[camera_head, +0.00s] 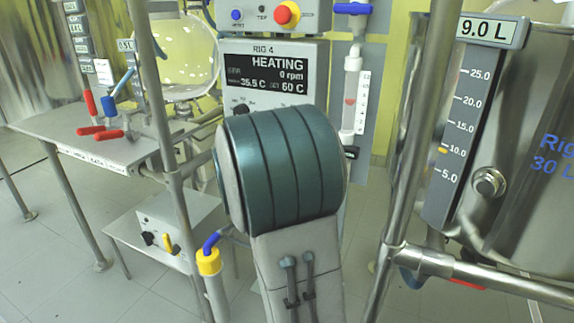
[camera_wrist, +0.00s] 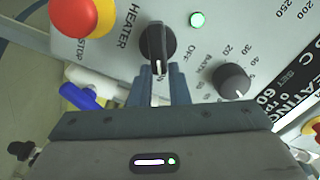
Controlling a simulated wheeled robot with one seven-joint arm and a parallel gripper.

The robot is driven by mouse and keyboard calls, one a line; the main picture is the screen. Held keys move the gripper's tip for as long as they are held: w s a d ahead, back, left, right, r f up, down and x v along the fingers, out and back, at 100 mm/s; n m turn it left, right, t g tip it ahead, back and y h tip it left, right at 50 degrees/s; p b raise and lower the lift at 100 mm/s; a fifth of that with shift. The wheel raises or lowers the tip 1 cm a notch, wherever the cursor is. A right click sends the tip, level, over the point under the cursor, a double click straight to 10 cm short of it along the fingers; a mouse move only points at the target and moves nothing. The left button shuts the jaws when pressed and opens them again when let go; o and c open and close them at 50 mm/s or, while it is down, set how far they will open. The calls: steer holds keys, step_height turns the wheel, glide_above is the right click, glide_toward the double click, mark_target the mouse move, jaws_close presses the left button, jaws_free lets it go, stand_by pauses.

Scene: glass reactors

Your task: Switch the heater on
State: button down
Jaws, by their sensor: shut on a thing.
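The heater knob (camera_wrist: 157,42) is black with a white pointer line, on a grey panel in the wrist view. The word HEATER is printed to its left and OFF to its right, and its pointer end faces my gripper. My gripper (camera_wrist: 160,78) is shut on the pointer end of this knob, one finger on each side. A green lamp (camera_wrist: 197,19) on the panel is lit. In the head view the rig 4 display (camera_head: 268,74) reads HEATING, 0 rpm, 35.5 C and 60 C. My arm hides the gripper and heater knob there.
A red and yellow stop button (camera_wrist: 80,15) sits left of the heater knob. A bath dial (camera_wrist: 231,81) is to its right. A blue-handled valve (camera_wrist: 78,95) lies lower left. In the head view a steel vessel (camera_head: 520,185) stands right and a metal side table (camera_head: 110,145) left.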

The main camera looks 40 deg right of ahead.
steer(key=shift+f, duration=0.1)
stand_by(0.3)
steer(key=c, duration=1.4)
jaws_free()
steer(key=shift+a, duration=0.1)
steer(key=p+v, duration=0.3)
steer(key=v, duration=1)
steer(key=shift+s+a, duration=0.25)
steer(key=shift+s, duration=0.05)
